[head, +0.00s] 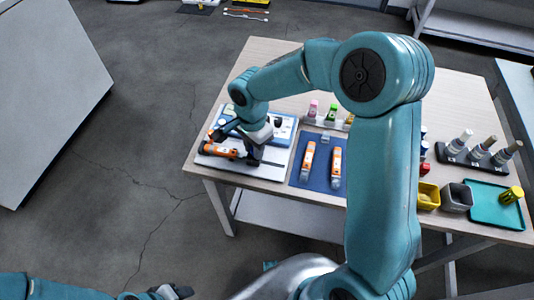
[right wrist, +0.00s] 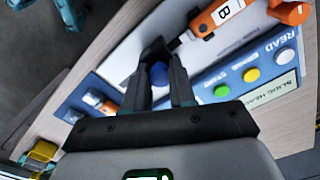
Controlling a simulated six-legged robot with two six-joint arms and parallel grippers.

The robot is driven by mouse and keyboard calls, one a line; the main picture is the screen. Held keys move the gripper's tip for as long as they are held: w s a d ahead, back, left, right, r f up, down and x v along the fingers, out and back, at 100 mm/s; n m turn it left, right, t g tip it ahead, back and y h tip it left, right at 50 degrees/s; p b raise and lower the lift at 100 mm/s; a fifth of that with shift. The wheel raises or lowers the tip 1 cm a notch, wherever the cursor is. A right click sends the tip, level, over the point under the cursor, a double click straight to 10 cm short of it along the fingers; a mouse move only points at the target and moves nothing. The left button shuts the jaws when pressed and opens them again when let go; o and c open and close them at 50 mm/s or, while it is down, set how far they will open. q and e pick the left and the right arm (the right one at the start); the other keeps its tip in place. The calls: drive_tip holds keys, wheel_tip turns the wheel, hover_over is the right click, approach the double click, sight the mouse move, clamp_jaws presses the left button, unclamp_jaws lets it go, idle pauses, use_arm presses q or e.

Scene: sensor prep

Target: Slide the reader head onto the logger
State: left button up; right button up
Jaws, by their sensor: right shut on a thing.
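An orange logger (head: 220,151) with a dark end lies on a white board (head: 270,156) at the table's left. In the right wrist view the logger (right wrist: 212,20) has a white label with "B". My right gripper (head: 254,158) is at the logger's dark end. In the right wrist view its fingers (right wrist: 158,80) are shut on the reader head, of which a blue knob (right wrist: 160,74) shows between them. The fingers hide most of the head, so I cannot tell whether it touches the logger. My left gripper (head: 172,292) is at the bottom left edge, its jaws unclear.
A blue panel (right wrist: 262,62) marked READ, with coloured buttons and a display, lies beside the logger. Two orange devices lie on a blue mat (head: 320,179) to the right. A yellow bin (head: 428,196), grey bin (head: 457,197) and teal tray (head: 487,212) stand farther right.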

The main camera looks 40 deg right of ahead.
drive_tip(key=shift+w+a, duration=0.9)
drive_tip(key=shift+w, duration=0.25)
idle(0.4)
drive_tip(key=o, duration=0.7)
drive_tip(key=shift+r, duration=0.1)
wheel_tip(320, 180, up, 7)
drive_tip(key=p, duration=0.4)
idle(0.6)
